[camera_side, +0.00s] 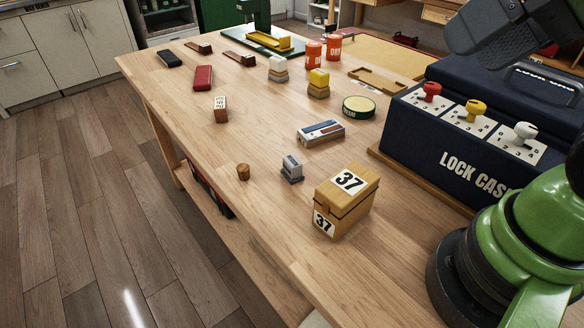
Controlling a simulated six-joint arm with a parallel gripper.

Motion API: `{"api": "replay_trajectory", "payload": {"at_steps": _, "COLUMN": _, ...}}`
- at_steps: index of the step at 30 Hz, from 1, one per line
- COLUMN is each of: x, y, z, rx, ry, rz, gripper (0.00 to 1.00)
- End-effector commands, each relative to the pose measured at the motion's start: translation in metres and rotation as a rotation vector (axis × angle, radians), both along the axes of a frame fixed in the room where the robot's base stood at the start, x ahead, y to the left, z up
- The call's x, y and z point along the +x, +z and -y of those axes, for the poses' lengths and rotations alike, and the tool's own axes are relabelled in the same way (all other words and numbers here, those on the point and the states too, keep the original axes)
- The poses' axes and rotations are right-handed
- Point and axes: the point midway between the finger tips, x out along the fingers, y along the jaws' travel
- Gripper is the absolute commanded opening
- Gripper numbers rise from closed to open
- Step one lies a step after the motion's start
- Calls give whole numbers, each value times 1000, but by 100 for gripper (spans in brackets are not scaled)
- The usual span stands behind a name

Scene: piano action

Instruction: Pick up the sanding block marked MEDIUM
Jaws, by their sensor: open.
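Three small blocks with knob-like tops could be sanding blocks: a grey one (291,168) near the front, a yellow-topped one (318,83) further back, and a white-topped one (278,69) behind it to the left. A small brown block (220,109) with a printed white face stands to the left. I cannot read MEDIUM on any of them. My gripper (470,35) seems to be the dark grey part at the top right, high above the lock case and far from the blocks. It is open, and nothing shows in it; its fingertips are not clear.
A wooden box marked 37 (346,200) stands right of the grey block. A cork (243,172), a blue-and-white box (321,132) and a round tin (359,106) are nearby. The lock case (440,150) bounds the right. The table's left front edge is close to the cork.

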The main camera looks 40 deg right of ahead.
Motion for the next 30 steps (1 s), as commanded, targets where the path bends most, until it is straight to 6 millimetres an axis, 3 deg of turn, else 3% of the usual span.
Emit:
{"api": "replay_trajectory", "payload": {"at_steps": 5, "x": 15, "y": 4, "z": 0, "rx": -10, "ry": 11, "rz": -38, "gripper": 57}}
{"api": "replay_trajectory", "payload": {"at_steps": 10, "x": 62, "y": 7, "z": -3, "rx": -40, "ry": 39, "rz": -142, "gripper": 57}}
{"api": "replay_trajectory", "payload": {"at_steps": 14, "x": 106, "y": -4, "z": -6, "rx": -71, "ry": 66, "rz": -231, "gripper": 57}}
{"api": "replay_trajectory", "payload": {"at_steps": 20, "x": 170, "y": -47, "z": -16, "rx": -124, "ry": 107, "rz": -364, "gripper": 57}}
{"api": "replay_trajectory", "payload": {"at_steps": 24, "x": 207, "y": -93, "z": -24, "rx": -162, "ry": 137, "rz": -455, "gripper": 57}}
{"api": "replay_trajectory", "payload": {"at_steps": 30, "x": 237, "y": -162, "z": -34, "rx": -212, "ry": 173, "rz": -558, "gripper": 57}}
